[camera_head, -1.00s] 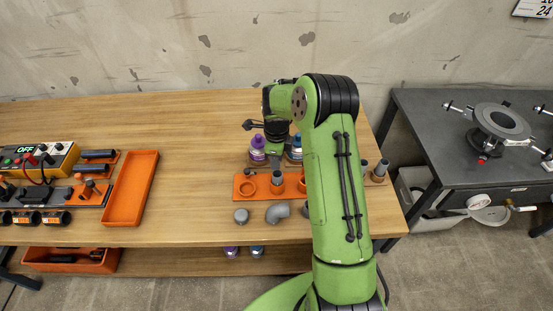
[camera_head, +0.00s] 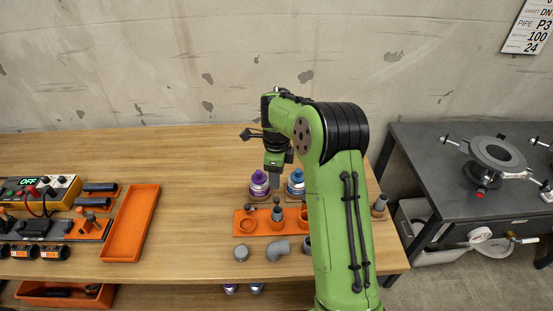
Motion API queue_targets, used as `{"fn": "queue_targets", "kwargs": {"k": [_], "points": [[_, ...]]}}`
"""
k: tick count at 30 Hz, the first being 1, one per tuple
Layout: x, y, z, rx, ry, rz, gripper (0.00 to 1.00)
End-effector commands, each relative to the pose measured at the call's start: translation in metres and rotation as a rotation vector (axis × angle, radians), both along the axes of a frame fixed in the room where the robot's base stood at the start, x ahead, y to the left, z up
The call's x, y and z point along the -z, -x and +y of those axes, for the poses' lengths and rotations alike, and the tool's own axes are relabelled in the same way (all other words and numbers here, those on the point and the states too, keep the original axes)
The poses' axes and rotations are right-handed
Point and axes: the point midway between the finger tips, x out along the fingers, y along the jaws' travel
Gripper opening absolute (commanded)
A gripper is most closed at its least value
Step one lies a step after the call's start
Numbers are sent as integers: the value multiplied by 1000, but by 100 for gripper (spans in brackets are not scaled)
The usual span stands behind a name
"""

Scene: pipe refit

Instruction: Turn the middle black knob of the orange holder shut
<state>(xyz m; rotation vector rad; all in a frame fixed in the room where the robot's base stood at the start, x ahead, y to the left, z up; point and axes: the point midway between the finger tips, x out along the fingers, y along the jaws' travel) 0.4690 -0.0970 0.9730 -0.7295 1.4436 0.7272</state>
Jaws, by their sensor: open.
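The orange holder (camera_head: 262,230) lies on the wooden table, in the middle of the picture, and carries grey fittings. A small dark top, seemingly a black knob (camera_head: 277,201), shows on the grey upright fitting (camera_head: 277,214) in it. Another small dark piece (camera_head: 248,207) shows at its left back edge. My forearm hides the holder's right part, so I cannot see all its knobs. My gripper (camera_head: 275,184) points down behind and above the fitting, between the two bottles. It is open and looks empty; the gap between its fingers is hard to see.
A purple bottle (camera_head: 259,184) and a blue bottle (camera_head: 296,183) stand close on either side of my gripper. A grey cap (camera_head: 241,254) and a grey elbow (camera_head: 275,251) lie in front of the holder. An orange tray (camera_head: 131,225) is at left, with clear table between.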

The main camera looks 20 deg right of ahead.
Motion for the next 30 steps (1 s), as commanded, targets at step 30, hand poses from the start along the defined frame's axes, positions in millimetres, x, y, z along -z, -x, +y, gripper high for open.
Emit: {"fn": "queue_targets", "kwargs": {"k": [30], "points": [[-123, 42, 25, -429, 94, -75, 48]]}}
